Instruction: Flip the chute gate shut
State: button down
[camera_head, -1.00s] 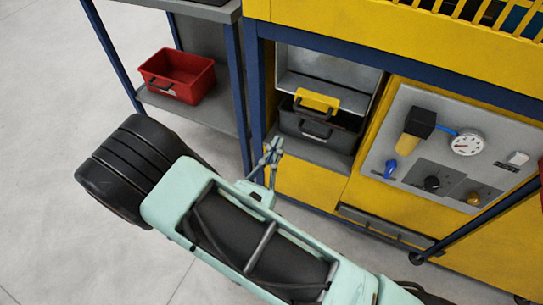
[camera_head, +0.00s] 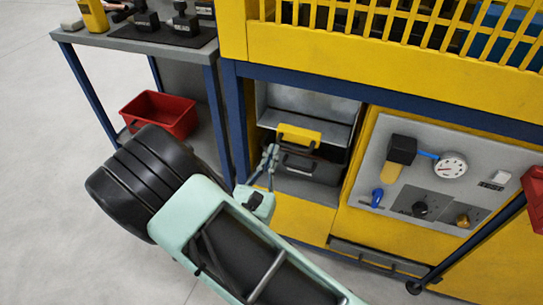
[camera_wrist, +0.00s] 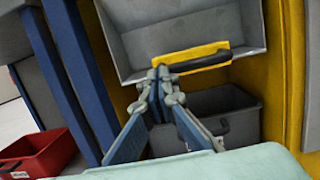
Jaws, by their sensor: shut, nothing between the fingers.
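The chute gate (camera_head: 275,118) is a grey metal flap with a yellow lip (camera_head: 299,131) and dark handle, inside the blue-framed bay. In the wrist view the gate (camera_wrist: 185,35) fills the top, tilted, with the yellow lip (camera_wrist: 185,55) along its lower edge. My gripper (camera_head: 270,154) is at the bay's left side, beside the lip. In the wrist view my gripper (camera_wrist: 160,74) has its fingertips together, empty, overlapping the lip's left end. I cannot tell whether they touch it. The fingertips hide that end of the lip.
A dark bin (camera_wrist: 240,108) with a handle sits below the gate. A blue post (camera_head: 236,125) stands close left of my gripper. A red bin (camera_head: 160,112) lies on the shelf at left. A gauge panel (camera_head: 385,145) is to the right of the bay.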

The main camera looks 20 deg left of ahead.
aim_at(284, 132)
jog(key=w, duration=0.6)
jog(key=w+d+p, duration=0.1)
jog(key=w, duration=0.2)
jog(key=shift+w, duration=0.2)
jog(key=shift+a, duration=0.1)
